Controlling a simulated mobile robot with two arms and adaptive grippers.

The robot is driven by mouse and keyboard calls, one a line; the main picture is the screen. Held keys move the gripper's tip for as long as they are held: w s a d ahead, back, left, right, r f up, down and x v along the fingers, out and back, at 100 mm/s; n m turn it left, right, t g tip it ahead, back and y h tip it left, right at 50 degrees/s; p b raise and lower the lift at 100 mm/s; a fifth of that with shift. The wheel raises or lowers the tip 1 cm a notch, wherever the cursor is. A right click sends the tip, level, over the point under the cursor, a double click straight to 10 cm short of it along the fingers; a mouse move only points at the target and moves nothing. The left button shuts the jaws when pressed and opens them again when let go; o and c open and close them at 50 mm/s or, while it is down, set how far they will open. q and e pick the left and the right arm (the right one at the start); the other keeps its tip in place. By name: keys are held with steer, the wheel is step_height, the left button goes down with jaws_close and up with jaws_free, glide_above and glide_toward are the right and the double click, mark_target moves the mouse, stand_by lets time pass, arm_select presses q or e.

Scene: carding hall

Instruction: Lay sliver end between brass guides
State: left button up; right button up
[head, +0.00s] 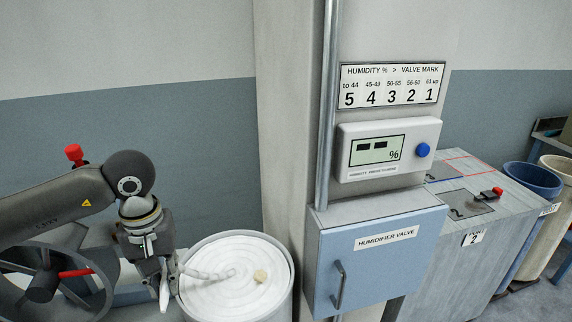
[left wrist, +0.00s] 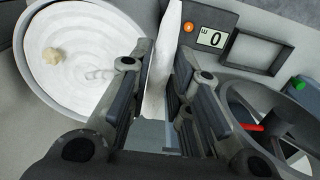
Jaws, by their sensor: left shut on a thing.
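My left gripper (head: 163,277) is at the left edge of the can (head: 291,289) of coiled white sliver. It is shut on the sliver end (left wrist: 161,72), a white strip running between its fingers in the left wrist view (left wrist: 163,95). In the head view a short white tail hangs below the fingers, and a strand crosses the coil (head: 247,254) towards the gripper. I cannot make out the brass guides in either view. My right gripper is not in view.
A spoked wheel (head: 42,287) with a red handle stands left of the can. A small display reading 0 (left wrist: 211,38) is beside it. Right of the can are a column, the blue humidifier valve box (head: 378,262), a humidity meter (head: 388,150), a grey cabinet and bins.

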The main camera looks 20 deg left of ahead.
arm_select(q)
steer(key=s+d+f+m, duration=0.1)
steer(key=d+f+m, duration=0.2)
steer(key=d, duration=0.5)
steer(key=d+f+m, duration=0.3)
steer(key=d, duration=0.4)
steer(key=w+a+r+n+p, duration=0.3)
steer(key=w+a+r+n, duration=0.1)
steer(key=w+r+n, duration=0.2)
steer(key=p, duration=0.5)
glide_above(235, 272)
step_height(235, 272, down, 9)
steer(key=shift+s+f, duration=0.1)
steer(key=shift+s, duration=0.05)
steer(key=shift+f, duration=0.2)
step_height(235, 272, down, 2)
steer(key=shift+p, duration=0.8)
steer(key=shift+f, duration=0.55)
steer(key=shift+f, duration=0.1)
